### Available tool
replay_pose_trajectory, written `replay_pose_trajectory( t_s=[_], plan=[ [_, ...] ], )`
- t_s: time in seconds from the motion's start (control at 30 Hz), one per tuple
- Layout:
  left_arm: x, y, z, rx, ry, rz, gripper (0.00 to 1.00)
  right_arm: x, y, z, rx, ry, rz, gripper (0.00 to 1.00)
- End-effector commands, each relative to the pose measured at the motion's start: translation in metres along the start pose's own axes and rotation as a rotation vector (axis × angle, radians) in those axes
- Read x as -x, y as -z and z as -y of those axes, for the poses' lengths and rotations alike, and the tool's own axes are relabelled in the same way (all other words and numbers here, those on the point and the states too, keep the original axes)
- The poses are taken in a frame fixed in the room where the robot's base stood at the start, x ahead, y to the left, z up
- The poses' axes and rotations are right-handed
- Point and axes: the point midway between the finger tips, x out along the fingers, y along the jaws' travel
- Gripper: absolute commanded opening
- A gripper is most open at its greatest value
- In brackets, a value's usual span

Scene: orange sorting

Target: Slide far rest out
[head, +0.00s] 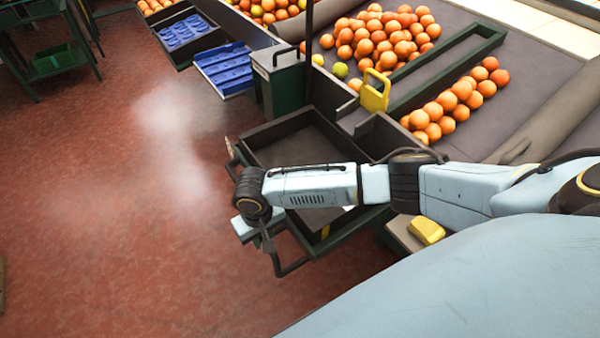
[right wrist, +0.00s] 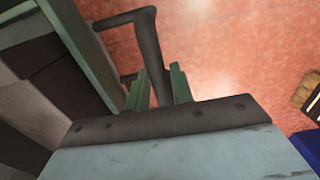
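A dark bent handle (head: 291,267) sticks out at the front of a green-framed stand beside the bin. In the right wrist view the handle (right wrist: 150,45) is a dark looped bar joined to a green frame. My right gripper (head: 266,241) is at this handle, pointing down. In the right wrist view its two green fingers (right wrist: 159,88) are apart, with the bar passing between them; contact is not clear. A second dark handle (head: 231,152) shows at the stand's far side. I cannot tell which part is the far rest. My left gripper is not in view.
A dark open bin (head: 272,133) lies under and behind my right arm. A green box (head: 279,80) and a blue tray (head: 226,68) stand farther back. Oranges (head: 385,38) lie on the table at upper right.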

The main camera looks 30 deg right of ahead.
Motion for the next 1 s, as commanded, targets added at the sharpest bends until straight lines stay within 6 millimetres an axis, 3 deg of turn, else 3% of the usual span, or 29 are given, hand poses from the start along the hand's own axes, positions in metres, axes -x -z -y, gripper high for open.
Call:
replay_pose_trajectory(
  t_s=[0.03, 0.17, 0.4, 1.0],
  plan=[
    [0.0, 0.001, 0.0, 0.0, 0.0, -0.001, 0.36, 0.0, 0.0, 0.0, 0.0, 0.0, 0.0, 0.17],
    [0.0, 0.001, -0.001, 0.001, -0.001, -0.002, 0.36, 0.0, 0.0, 0.0, 0.0, 0.0, 0.0, 0.0],
    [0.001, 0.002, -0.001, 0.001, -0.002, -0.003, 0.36, 0.0, 0.0, 0.003, 0.001, 0.001, 0.0, 0.0],
    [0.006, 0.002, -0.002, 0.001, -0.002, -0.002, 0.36, 0.001, 0.0, 0.035, 0.002, 0.005, -0.002, 0.0]
  ],
)
